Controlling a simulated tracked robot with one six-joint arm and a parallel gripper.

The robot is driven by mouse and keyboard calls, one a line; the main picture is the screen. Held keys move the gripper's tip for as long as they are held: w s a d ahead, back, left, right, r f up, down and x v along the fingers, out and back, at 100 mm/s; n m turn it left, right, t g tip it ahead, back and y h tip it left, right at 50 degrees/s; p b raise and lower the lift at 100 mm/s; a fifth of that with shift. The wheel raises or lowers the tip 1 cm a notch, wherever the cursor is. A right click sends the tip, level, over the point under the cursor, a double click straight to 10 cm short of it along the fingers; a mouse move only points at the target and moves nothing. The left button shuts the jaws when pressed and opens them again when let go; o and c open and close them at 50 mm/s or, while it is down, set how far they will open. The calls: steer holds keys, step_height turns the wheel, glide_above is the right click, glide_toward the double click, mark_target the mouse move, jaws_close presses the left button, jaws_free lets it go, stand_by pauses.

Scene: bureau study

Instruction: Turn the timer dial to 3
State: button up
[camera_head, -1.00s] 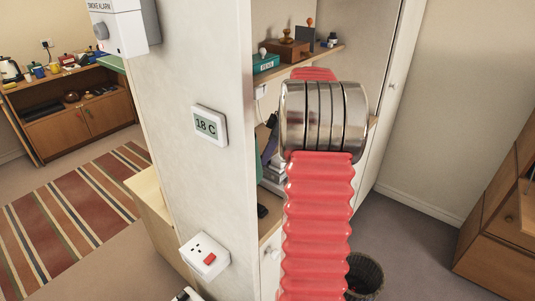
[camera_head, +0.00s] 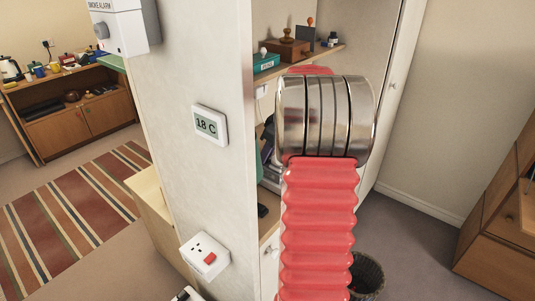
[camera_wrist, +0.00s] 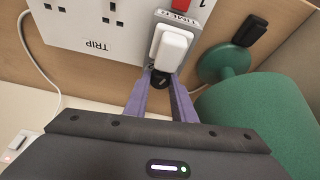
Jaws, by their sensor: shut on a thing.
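In the wrist view, the timer (camera_wrist: 185,22) is a grey unit on the white socket panel, seen upside down with its label partly readable. A white block (camera_wrist: 172,46), like a plug, sits on its front. The small black dial (camera_wrist: 158,84) is below the block, mostly hidden. My gripper (camera_wrist: 161,84) has its two purple fingers pointed at the timer and shut on the dial. The dial's numbers and pointer cannot be read. In the head view my own arm hides the gripper and the timer.
In the wrist view, the white panel (camera_wrist: 70,25) is marked TRIP. A green rounded object (camera_wrist: 245,115) stands close to the right of my fingers, and a white cable (camera_wrist: 28,60) hangs at left. In the head view, a wall edge with a thermostat (camera_head: 210,125) is left of my arm.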

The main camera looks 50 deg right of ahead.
steer(key=shift+a+m+h, duration=0.15)
steer(key=shift+m+h, duration=0.55)
steer(key=shift+m, duration=1.1)
steer(key=o, duration=1.1)
steer(key=shift+c, duration=0.2)
steer(key=d+v, duration=0.1)
steer(key=v, duration=1.2)
steer(key=shift+s+a+r, duration=0.15)
steer(key=shift+a+r, duration=0.2)
steer(key=shift+a, duration=0.15)
